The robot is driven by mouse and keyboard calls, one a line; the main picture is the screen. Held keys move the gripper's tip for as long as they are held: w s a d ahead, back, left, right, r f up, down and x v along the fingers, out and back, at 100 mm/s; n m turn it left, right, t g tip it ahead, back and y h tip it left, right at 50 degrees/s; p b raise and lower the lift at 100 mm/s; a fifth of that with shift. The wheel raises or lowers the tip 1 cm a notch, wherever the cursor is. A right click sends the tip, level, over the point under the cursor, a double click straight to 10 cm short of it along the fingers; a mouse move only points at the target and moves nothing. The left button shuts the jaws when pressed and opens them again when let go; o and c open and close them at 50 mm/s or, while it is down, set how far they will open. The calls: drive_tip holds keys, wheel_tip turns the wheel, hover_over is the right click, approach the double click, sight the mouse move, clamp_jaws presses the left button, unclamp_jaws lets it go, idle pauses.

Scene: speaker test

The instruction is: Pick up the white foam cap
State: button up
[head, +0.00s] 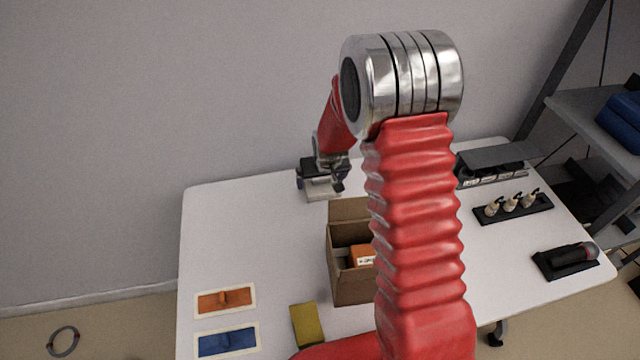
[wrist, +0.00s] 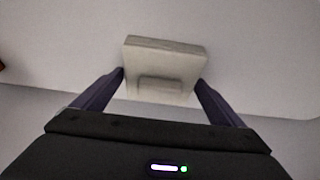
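The white foam cap (wrist: 165,68) is a pale block that sits between the two fingers of my gripper (wrist: 160,80) in the wrist view. A finger meets it on its left side and another on its right side, so the gripper looks shut on it. In the head view my gripper (head: 325,172) is over the back left part of the table, with the pale cap (head: 322,190) just below it. Whether the cap touches the table cannot be told.
An open cardboard box (head: 345,212) with an orange item stands in front of the gripper, partly hidden by my arm. Orange (head: 225,300) and blue (head: 227,342) panels lie front left. A rack of small bottles (head: 512,206) stands right. The table's left back is clear.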

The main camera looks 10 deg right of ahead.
drive_tip(key=c, duration=0.8)
drive_tip(key=shift+o, duration=0.2)
drive_tip(key=shift+r, duration=0.1)
wheel_tip(320, 180, up, 10)
drive_tip(key=shift+f, duration=0.1)
idle(0.5)
